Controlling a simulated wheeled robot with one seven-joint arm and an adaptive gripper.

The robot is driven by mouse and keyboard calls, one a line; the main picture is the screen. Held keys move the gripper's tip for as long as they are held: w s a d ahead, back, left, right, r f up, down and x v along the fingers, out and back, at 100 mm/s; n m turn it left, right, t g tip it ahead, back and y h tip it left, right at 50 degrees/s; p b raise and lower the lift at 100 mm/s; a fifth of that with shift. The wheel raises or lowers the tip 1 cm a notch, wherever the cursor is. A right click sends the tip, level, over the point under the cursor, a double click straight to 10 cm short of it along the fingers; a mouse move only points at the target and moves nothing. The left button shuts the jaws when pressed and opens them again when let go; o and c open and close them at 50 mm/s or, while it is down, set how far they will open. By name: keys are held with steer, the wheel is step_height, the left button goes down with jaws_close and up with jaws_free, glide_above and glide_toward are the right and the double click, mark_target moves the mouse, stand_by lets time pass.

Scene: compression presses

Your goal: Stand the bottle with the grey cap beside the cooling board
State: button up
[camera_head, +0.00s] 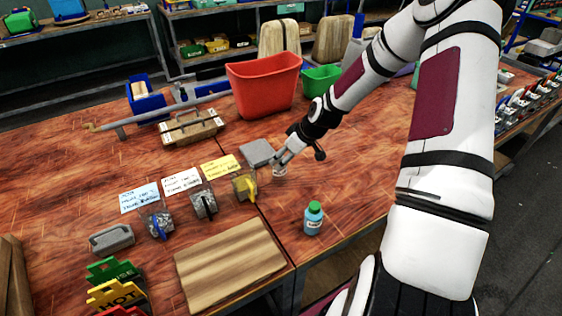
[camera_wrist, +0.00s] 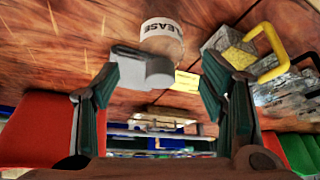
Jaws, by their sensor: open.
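The bottle with the grey cap (camera_wrist: 160,70) shows in the wrist view, with a pale body and a white label reading "LEASE". In the head view the bottle (camera_head: 280,170) is small and partly hidden by my gripper (camera_head: 283,160). My gripper is open, and in the wrist view its fingers (camera_wrist: 168,95) stand either side of the cap region with gaps on both sides. A striped wooden board (camera_head: 230,265), which looks like the cooling board, lies flat at the front edge of the bench.
A blue bottle with a green cap (camera_head: 313,218) stands right of the board. A grey slab (camera_head: 257,152) lies just left of my gripper. Small presses, one with a yellow handle (camera_head: 245,187), stand behind the board. A red bin (camera_head: 263,85) stands farther back.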

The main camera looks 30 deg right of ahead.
steer(key=s+a+r+m+g+h, duration=0.1)
steer(key=s+a+r, duration=0.3)
steer(key=r, duration=0.5)
steer(key=s+a+r+h, duration=0.2)
steer(key=s+a+r, duration=0.1)
steer(key=s+r, duration=0.4)
steer(key=s+a+r+m+g+h, duration=0.1)
steer(key=s+a+r, duration=0.25)
steer(key=r, duration=0.65)
steer(key=s+a+r+m+t+y, duration=0.1)
steer(key=s+a+r, duration=0.2)
steer(key=s, duration=0.5)
steer(key=s+a+r+m+t, duration=0.1)
steer(key=s+a+r, duration=0.2)
steer(key=s, duration=0.4)
steer(key=shift+s+r+y, duration=0.35)
steer(key=shift+r+y, duration=0.05)
steer(key=shift+r, duration=0.35)
